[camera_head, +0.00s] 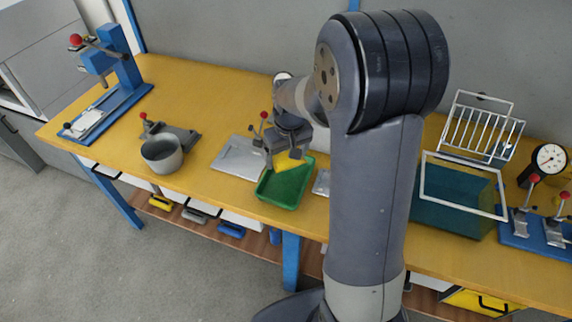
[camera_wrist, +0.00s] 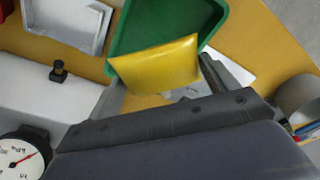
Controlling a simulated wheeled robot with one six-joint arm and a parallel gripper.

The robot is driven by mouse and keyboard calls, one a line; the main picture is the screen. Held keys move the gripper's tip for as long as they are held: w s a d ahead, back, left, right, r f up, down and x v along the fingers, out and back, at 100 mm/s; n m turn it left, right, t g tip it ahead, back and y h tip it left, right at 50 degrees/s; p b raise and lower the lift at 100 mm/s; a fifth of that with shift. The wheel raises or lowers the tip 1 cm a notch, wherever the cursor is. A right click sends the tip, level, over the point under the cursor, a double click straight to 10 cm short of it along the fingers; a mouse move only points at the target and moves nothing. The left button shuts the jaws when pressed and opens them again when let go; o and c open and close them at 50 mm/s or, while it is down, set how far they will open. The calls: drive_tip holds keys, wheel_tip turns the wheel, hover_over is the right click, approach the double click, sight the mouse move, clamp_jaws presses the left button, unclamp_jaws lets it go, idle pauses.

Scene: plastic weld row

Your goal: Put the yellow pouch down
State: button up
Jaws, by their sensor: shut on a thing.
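The yellow pouch (camera_head: 285,166) is held in my gripper (camera_head: 285,153), over the back part of the green tray (camera_head: 290,203) in the head view. My gripper is shut on the pouch and hides part of it. In the wrist view the pouch (camera_wrist: 156,66) shows as a smooth yellow pillow shape, overlapping an edge of the green tray (camera_wrist: 165,22). The visible tray floor looks empty. I cannot tell whether the pouch touches the tray.
A metal plate with a red-knobbed clamp (camera_head: 238,159) is left of the tray. A grey pot (camera_head: 162,155) stands further left. A teal bin (camera_head: 452,212) with a white frame is at the right, beyond my arm. Yellow bench top is clear between pot and plate.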

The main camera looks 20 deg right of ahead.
sight(287, 164)
wheel_tip(287, 164, down, 4)
idle(0.4)
drive_tip(key=shift+f+b, duration=0.4)
drive_tip(key=shift+f, duration=0.15)
drive_tip(key=o, duration=1)
drive_tip(key=shift+c, duration=0.2)
drive_tip(key=shift+r, duration=0.1)
